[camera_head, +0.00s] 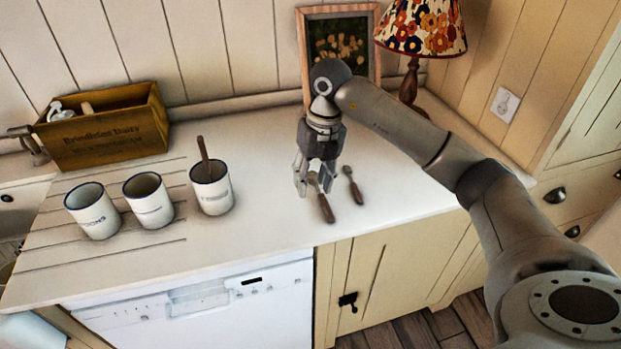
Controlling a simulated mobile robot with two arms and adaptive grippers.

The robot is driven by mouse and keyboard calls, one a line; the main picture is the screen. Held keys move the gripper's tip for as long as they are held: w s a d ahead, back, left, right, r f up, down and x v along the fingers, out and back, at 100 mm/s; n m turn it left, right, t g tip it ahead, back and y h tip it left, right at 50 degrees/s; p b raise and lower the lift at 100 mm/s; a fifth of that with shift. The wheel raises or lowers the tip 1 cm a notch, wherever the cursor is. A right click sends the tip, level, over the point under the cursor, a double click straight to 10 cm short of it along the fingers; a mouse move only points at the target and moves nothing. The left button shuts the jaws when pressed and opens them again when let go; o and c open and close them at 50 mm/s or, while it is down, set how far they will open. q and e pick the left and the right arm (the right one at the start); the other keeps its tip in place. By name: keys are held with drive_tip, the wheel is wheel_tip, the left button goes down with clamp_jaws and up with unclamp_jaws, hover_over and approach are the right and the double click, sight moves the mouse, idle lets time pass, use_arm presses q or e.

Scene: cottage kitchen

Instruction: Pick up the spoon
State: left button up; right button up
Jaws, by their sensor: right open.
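Two utensils with brown handles and pale metal heads lie on the white countertop. The left utensil (325,205) has its head partly hidden by my right gripper. The right utensil (353,186) lies clear beside it, with a small head toward the back. I cannot tell for sure which one is the spoon. My right gripper (313,183) points down over the head end of the left utensil, open, its fingers close to it. I cannot tell whether they touch it. My left gripper is not in view.
Three white mugs stand to the left; the nearest mug (212,191) has a brown handle sticking out. A wooden crate (105,132), a picture frame (339,12) and a floral lamp (421,27) stand along the back. The countertop (262,205) between mugs and utensils is clear.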

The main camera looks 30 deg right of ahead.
drive_tip(key=d+r+h, duration=0.1)
drive_tip(key=d+h, duration=0.1)
drive_tip(key=d, duration=0.2)
drive_tip(key=p, duration=0.1)
hover_over(327, 205)
drive_tip(key=shift+m, duration=0.4)
drive_tip(key=f, duration=0.4)
drive_tip(key=shift+s+a+f, duration=0.1)
drive_tip(key=shift+s+a, duration=0.1)
drive_tip(key=shift+s, duration=0.15)
drive_tip(key=f, duration=0.2)
drive_tip(key=f+p, duration=0.2)
drive_tip(key=f, duration=0.1)
drive_tip(key=shift+w+f, duration=0.3)
drive_tip(key=shift+d+f, duration=0.1)
drive_tip(key=shift+f, duration=0.15)
clamp_jaws()
